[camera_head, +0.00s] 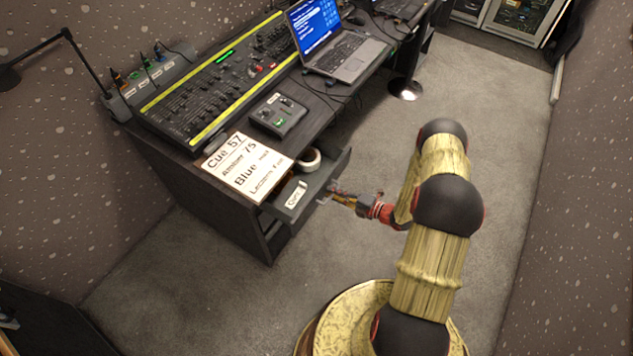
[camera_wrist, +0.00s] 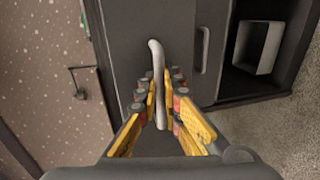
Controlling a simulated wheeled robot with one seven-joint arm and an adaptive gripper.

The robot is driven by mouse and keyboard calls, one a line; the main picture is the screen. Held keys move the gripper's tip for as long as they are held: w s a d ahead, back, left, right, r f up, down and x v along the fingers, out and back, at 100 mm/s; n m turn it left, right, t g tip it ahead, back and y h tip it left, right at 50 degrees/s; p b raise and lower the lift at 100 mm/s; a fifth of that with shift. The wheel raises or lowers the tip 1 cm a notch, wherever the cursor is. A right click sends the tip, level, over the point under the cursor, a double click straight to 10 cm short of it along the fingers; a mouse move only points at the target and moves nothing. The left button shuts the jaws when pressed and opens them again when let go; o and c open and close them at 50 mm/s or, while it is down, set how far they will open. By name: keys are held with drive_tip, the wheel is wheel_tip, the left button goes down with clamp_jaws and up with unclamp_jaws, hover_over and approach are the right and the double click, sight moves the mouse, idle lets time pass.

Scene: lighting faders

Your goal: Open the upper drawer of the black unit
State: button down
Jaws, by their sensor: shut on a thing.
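The black unit (camera_head: 225,205) stands under the desk top, at the left in the head view. Its upper drawer (camera_head: 318,190) is out from the unit, with its inside showing and a white label on its front. My gripper (camera_head: 333,195) is at the front of this drawer. In the wrist view my gripper (camera_wrist: 160,98) is shut on a grey bar handle (camera_wrist: 156,62), with a finger on each side. A second handle (camera_wrist: 203,50) sits on the neighbouring front, apart from my gripper.
A roll of tape (camera_head: 310,160) is in the open drawer. A cue sheet (camera_head: 246,167), a small control box (camera_head: 278,115), a fader console (camera_head: 215,85) and a laptop (camera_head: 340,52) are on top. An open compartment holds a white box (camera_wrist: 258,47).

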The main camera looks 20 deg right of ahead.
drive_tip(key=f+v, duration=0.2)
drive_tip(key=v, duration=0.9)
drive_tip(key=shift+s+d+f, duration=0.2)
drive_tip(key=shift+s, duration=0.15)
drive_tip(key=c, duration=2.3)
unclamp_jaws()
drive_tip(key=shift+d, duration=0.1)
drive_tip(key=v, duration=1.2)
